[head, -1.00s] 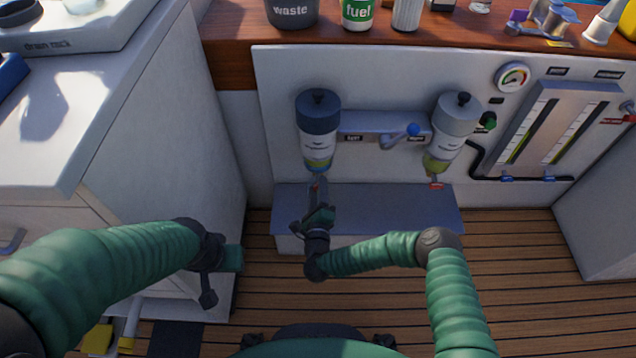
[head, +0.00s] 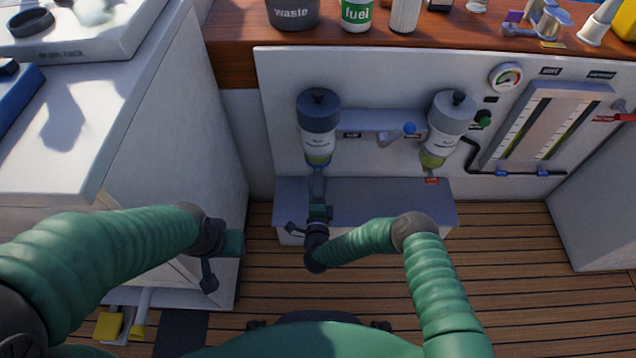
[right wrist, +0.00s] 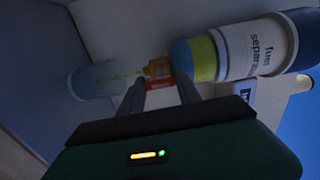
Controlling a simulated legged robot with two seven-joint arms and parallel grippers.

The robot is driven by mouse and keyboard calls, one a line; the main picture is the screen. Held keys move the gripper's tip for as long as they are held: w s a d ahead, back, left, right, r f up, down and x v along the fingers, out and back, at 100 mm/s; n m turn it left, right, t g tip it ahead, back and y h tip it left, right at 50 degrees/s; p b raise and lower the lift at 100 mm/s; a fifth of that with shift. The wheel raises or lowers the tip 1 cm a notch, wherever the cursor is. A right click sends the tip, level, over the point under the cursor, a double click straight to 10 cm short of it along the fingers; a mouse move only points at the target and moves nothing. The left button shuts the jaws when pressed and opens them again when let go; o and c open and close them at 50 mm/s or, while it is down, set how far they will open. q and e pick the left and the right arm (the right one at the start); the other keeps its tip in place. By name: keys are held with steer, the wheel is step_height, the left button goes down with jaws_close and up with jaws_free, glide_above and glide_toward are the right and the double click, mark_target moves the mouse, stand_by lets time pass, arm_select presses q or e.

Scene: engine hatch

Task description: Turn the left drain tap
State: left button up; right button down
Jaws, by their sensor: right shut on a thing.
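The left fuel separator (head: 318,135) hangs on the white panel, with a dark cap and a yellow-blue lower end. My right gripper (head: 317,178) is directly below it and hides the left drain tap in the head view. In the right wrist view, the small orange-and-red tap (right wrist: 158,72) sits between the fingertips of my right gripper (right wrist: 160,92), which is shut on it. The separator's lower bowl (right wrist: 200,60) is beside the tap there. My left gripper (head: 232,243) is low by the white cabinet; its jaws cannot be made out.
A second separator (head: 448,130) with a red tap (head: 432,181) hangs to the right. A grey step (head: 400,200) lies below both. A blue-knobbed lever (head: 400,132) is between them. In the wrist view, a pale translucent cylinder (right wrist: 95,80) shows beyond the tap, with yellow-green specks.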

steer(key=shift+s+a+f, duration=0.15)
steer(key=shift+a+f, duration=0.05)
steer(key=c, duration=0.9)
jaws_free()
steer(key=shift+o, duration=0.3)
steer(key=shift+r, duration=0.1)
steer(key=s+p, duration=0.6)
steer(key=s, duration=1)
steer(key=shift+s+p, duration=0.35)
steer(key=shift+p, duration=0.05)
